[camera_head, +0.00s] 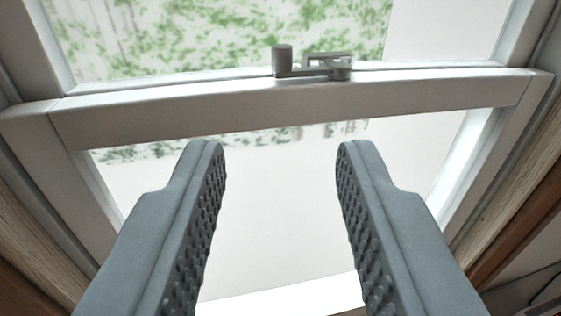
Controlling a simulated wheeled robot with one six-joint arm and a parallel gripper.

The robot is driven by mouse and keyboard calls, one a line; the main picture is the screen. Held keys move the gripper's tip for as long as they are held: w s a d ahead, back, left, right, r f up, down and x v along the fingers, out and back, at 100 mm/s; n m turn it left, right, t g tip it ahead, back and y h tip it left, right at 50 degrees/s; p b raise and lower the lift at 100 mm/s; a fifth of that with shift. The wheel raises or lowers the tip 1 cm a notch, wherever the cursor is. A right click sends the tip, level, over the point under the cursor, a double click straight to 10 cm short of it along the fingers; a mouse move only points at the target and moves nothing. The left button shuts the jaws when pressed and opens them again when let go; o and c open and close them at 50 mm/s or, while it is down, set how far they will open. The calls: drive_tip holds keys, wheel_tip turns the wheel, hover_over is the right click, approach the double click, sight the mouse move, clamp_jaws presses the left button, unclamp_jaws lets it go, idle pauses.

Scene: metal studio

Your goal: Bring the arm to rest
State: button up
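My gripper (279,165) is open and empty. Its two grey fingers with studded inner pads reach up from the bottom of the view, with a wide gap between them. The fingertips appear just below the white middle rail of a window (290,108). Nothing is between the fingers except the pale glass seen behind them. The rest of my arm is hidden.
A grey metal window latch (314,66) sits on top of the rail, above the fingertips. White frame sides and wooden trim (520,225) border the window on both sides. Green foliage shows through the glass. Dark curved shapes lie at the lower right.

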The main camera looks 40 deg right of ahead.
drive_tip(key=s+d+f+n+y, duration=0.3)
drive_tip(key=s+d+f+y, duration=0.15)
drive_tip(key=s+d, duration=0.35)
drive_tip(key=s+d+f+n+y, duration=0.3)
drive_tip(key=s+d+f, duration=0.2)
drive_tip(key=d, duration=0.4)
drive_tip(key=s+d+f+t+y, duration=0.1)
drive_tip(key=s+d+f, duration=0.2)
drive_tip(key=s+f, duration=0.4)
drive_tip(key=s+d+f+y, duration=0.1)
drive_tip(key=s+d+f, duration=0.3)
drive_tip(key=s+f, duration=0.4)
drive_tip(key=s+d+f+n+t+y, duration=0.1)
drive_tip(key=s+d+f, duration=0.2)
drive_tip(key=s+f, duration=0.4)
drive_tip(key=s, duration=0.6)
drive_tip(key=shift+d+f+t, duration=0.25)
drive_tip(key=shift+f+t, duration=0.05)
drive_tip(key=shift+f, duration=0.1)
drive_tip(key=shift+d, duration=0.15)
